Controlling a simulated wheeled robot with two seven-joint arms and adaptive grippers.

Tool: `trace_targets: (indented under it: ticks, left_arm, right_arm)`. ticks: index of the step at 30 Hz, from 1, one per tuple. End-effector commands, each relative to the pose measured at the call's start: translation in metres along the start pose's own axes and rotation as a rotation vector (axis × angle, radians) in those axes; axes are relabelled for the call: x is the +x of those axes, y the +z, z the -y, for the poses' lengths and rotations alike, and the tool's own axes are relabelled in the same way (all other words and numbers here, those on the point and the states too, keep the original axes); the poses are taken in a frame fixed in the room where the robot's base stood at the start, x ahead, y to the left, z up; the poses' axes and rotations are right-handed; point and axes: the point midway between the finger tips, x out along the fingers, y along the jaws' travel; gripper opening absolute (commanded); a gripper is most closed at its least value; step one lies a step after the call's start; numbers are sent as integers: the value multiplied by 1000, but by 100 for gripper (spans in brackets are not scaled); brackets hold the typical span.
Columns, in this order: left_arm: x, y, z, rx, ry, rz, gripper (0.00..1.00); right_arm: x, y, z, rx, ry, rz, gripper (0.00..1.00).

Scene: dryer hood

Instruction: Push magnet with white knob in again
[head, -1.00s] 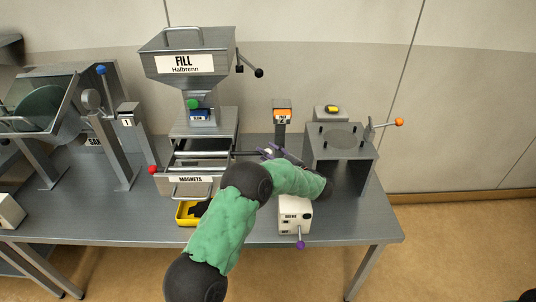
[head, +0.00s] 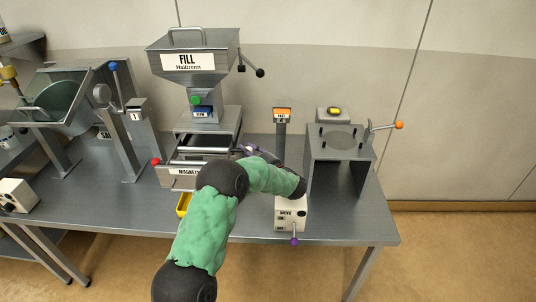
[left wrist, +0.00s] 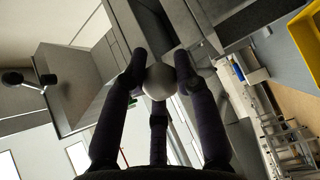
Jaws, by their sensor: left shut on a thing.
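The grey magnet housing (head: 185,178) with a "MAGNETS" label stands below the "FILL" hopper (head: 188,62). My left gripper (head: 247,150) is at the right side of this housing, with my green arm partly covering the front. In the left wrist view its fingers (left wrist: 160,78) are closed around the white ball knob (left wrist: 158,84). The knob and its rod are hidden in the head view. A red knob (head: 156,161) sticks out at the housing's left side. My right gripper is not in view.
A post with an orange sign (head: 282,115) stands just right of my gripper. A white box with a purple-tipped lever (head: 291,213) and a grey stand (head: 343,145) with an orange-knobbed lever are further right. A yellow tray (head: 183,204) is partly hidden by my arm.

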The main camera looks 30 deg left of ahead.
Motion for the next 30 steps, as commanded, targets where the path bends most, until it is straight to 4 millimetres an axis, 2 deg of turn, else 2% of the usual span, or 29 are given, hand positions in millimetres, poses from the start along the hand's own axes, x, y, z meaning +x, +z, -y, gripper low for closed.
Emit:
trace_targets:
  ticks: [3, 13, 14, 15, 16, 26, 30]
  left_arm:
    - [9, -10, 1, -3, 1, -3, 0]
    - [11, -12, 2, -2, 0, -6, 0]
    - [11, -12, 2, -2, 0, -6, 38]
    - [11, -12, 2, -2, 0, -6, 49]
    - [11, -12, 2, -2, 0, -6, 54]
    - [9, -10, 1, -2, 1, -2, 54]
    - [-1, -9, 0, -2, 2, 0, 54]
  right_arm:
    - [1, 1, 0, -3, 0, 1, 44]
    - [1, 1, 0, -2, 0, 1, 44]
    - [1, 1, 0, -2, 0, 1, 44]
    - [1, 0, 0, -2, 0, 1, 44]
    - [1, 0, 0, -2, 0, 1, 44]
    - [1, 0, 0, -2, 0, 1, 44]
    - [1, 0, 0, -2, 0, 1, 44]
